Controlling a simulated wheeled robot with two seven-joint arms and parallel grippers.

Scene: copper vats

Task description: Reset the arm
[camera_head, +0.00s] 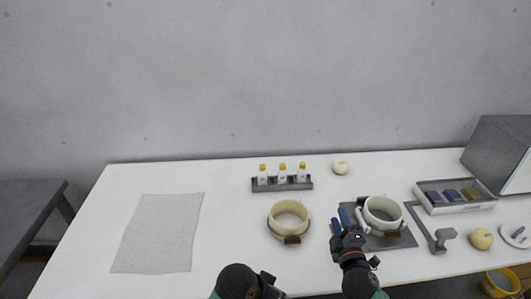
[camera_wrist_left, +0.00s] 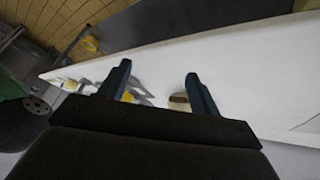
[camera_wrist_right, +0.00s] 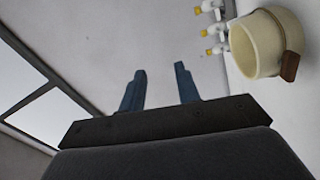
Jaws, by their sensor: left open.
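My right gripper (camera_head: 344,216) is over the table, just left of a white pot (camera_head: 383,213) on a dark grey plate (camera_head: 405,239). In the right wrist view its two blue fingers (camera_wrist_right: 160,78) stand apart with nothing between them. A cream pot with a brown handle (camera_wrist_right: 258,45) shows to their right. My left arm enters at the bottom of the head view, its gripper low at the table's front edge and its fingertips not clear there. In the left wrist view its fingers (camera_wrist_left: 158,82) are apart and empty.
The cream pot (camera_head: 288,215) stands mid-table, with yellow-capped bottles in a rack (camera_head: 282,184) behind it. A mesh cloth (camera_head: 158,233) lies left. A tray of coloured blocks (camera_head: 455,196), a grey scale-like tool (camera_head: 440,241) and a yellow bucket (camera_head: 500,282) are right.

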